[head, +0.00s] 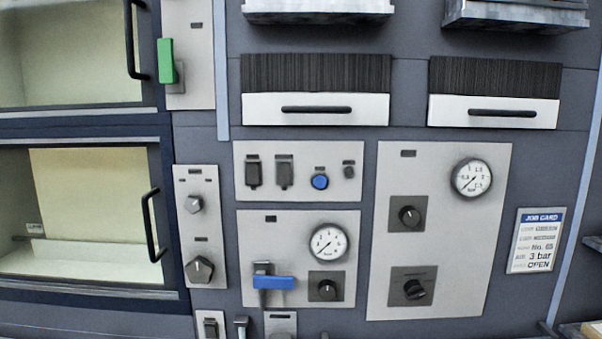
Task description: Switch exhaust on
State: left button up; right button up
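Neither of my grippers is in view. The control wall fills the head view, and its labels are too small to read, so I cannot tell which control is the exhaust. An upper panel (300,193) carries two dark switches, a left one (254,171) and a right one (284,171), a blue round button (320,182) and a small dark knob (348,171). Another dark switch (210,326) sits low at the bottom edge, partly cut off. Whether these switches are on or off is unclear.
A blue lever (273,283), a green handle (166,61), two gauges (328,243) (472,178) and several rotary knobs (408,216) are around the panels. Two glazed chambers with black door handles (152,225) are at left. A job card (535,241) hangs at right.

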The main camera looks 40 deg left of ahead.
aim_at(283, 168)
jog(key=u, duration=1.25)
